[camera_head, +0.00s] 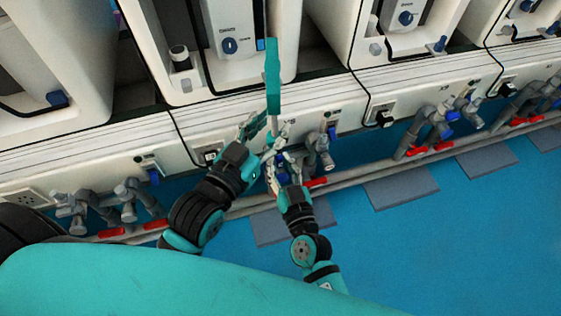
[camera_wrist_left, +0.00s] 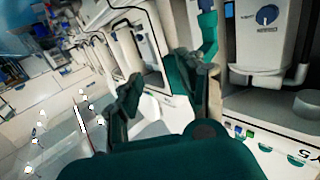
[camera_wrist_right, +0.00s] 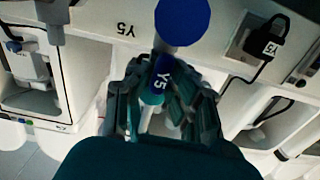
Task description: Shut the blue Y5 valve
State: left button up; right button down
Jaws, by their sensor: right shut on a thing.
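The blue Y5 valve (camera_wrist_right: 163,82), with a white Y5 label, sits between the fingers of my right gripper (camera_wrist_right: 160,100) in the right wrist view. The fingers are shut on it. In the head view my right gripper (camera_head: 279,172) reaches up to the pipes under the middle station, largely covering the valve. My left gripper (camera_head: 258,132) is just above and left of it, by the white panel. In the left wrist view its fingers (camera_wrist_left: 160,75) are apart with nothing seen between them. A larger blue round knob (camera_wrist_right: 182,20) stands beyond the valve in the right wrist view.
A teal upright strip (camera_head: 272,75) stands above the grippers; I cannot tell what it is. Grey pipes with red handles (camera_head: 317,182) run along the white panels. A blue knob (camera_head: 332,132) is to the right. The blue floor (camera_head: 450,230) in front is mostly clear.

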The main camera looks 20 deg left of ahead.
jog(key=m+p, duration=0.1)
jog(key=m, duration=0.4)
jog(key=shift+d+p, duration=0.1)
jog(key=shift+p, duration=0.25)
jog(key=shift+m, duration=1.1)
pick_arm(q)
jog(key=s+a+f+g+y, duration=0.2)
jog(key=s+f+g, duration=0.2)
jog(key=f+g, duration=0.3)
pick_arm(e)
jog(key=shift+w+m, duration=0.1)
jog(key=shift+m, duration=0.7)
jog(key=m, duration=0.2)
jog(key=shift+d+f+m, duration=0.1)
jog(key=shift+m, duration=0.3)
jog(key=m, duration=0.2)
jog(key=shift+f+m, duration=0.1)
jog(key=shift+m, duration=0.2)
pick_arm(q)
jog(key=shift+w+d+r+t+h+b, duration=0.25)
jog(key=shift+w+r+t, duration=0.35)
jog(key=shift+t, duration=0.35)
jog(key=shift+w+d+r+t+h+b, duration=0.15)
jog(key=shift+w+r+t+h, duration=0.1)
jog(key=shift+w+r+t, duration=0.55)
pick_arm(e)
jog(key=shift+m, duration=1.7)
pick_arm(q)
jog(key=shift+s+f, duration=0.15)
jog(key=shift+f, duration=0.1)
